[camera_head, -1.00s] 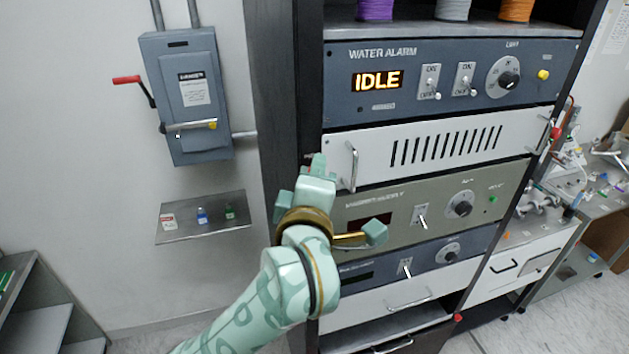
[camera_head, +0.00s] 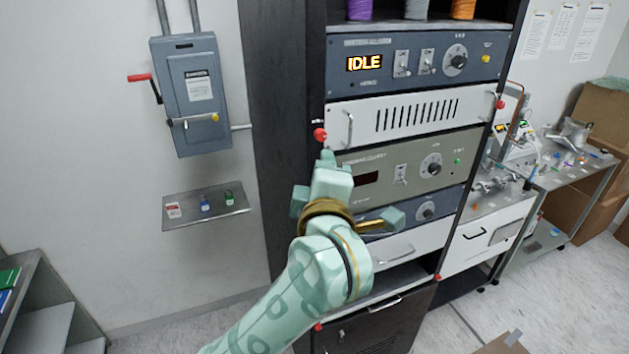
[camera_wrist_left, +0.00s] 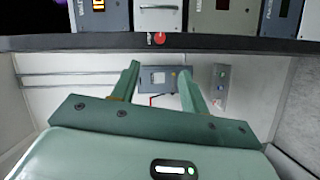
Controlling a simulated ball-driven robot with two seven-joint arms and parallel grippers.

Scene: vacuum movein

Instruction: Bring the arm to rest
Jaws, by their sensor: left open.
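My left arm (camera_head: 330,270), pale green with a gold ring at the wrist, comes up from the bottom of the head view in front of the equipment rack. Its left gripper (camera_head: 326,160) points away from me beside the rack's left edge, its fingers partly hidden by the hand. In the left wrist view the gripper (camera_wrist_left: 159,70) has its two fingers spread, with nothing between them but the distant wall and switch box. My right gripper is not in view.
The rack's top panel (camera_head: 420,65) reads IDLE. A red knob (camera_head: 320,134) sits on the rack's left edge, close to the gripper. A grey switch box (camera_head: 190,95) and a small shelf (camera_head: 205,207) with several small items are on the left wall. Floor shows at right.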

